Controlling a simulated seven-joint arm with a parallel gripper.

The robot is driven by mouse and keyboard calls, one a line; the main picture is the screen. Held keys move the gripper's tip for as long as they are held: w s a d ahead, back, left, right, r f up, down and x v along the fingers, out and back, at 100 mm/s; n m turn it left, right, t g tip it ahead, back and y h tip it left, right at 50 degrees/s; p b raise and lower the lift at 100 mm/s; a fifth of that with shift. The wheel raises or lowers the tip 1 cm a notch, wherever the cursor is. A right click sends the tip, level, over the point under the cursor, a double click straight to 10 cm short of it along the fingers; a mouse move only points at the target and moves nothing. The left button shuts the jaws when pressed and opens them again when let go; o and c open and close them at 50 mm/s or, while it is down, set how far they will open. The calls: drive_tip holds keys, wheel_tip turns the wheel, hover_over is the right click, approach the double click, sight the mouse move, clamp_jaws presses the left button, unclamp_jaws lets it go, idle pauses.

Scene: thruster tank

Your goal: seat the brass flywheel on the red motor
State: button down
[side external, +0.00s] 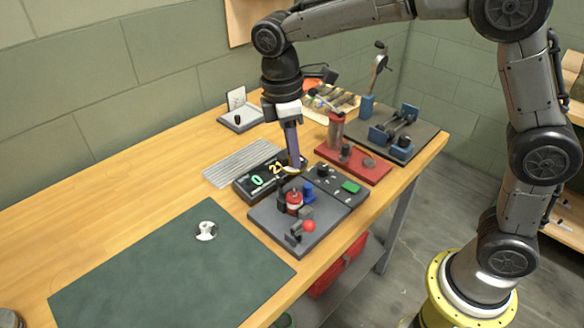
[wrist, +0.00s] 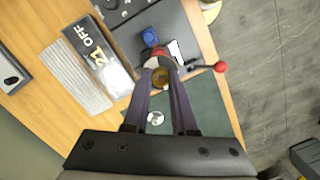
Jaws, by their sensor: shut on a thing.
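My gripper (side external: 292,168) points down and is shut on the brass flywheel (side external: 290,170). In the wrist view the flywheel (wrist: 161,77) shows as a round brass disc between the two fingers of my gripper (wrist: 160,65). The red motor (side external: 294,200) stands upright on a dark grey base plate (side external: 272,226), beside a blue part (side external: 308,190). The flywheel is apart from the motor, higher in the side view and behind it. In the wrist view the red motor (wrist: 158,51) shows just beyond the fingertips, partly hidden by them.
A display box (side external: 262,180) with lit digits stands behind the base plate. A red-knobbed lever (side external: 309,226) rises at the plate's front. A silver disc (side external: 206,231) lies on the green mat (side external: 150,270). A red stand (side external: 355,160) is behind.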

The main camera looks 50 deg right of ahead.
drive_tip(key=shift+d+f, duration=0.1)
drive_tip(key=shift+f, duration=3.6)
drive_tip(key=c, duration=0.6)
unclamp_jaws()
drive_tip(key=shift+c, duration=0.2)
drive_tip(key=r, duration=0.4)
drive_tip(key=a+r, duration=0.1)
drive_tip(key=r, duration=0.4)
drive_tip(key=w+r, duration=0.1)
drive_tip(key=r, duration=0.3)
drive_tip(key=shift+a+r, duration=0.2)
drive_tip(key=shift+r, duration=0.15)
drive_tip(key=shift+d, duration=0.1)
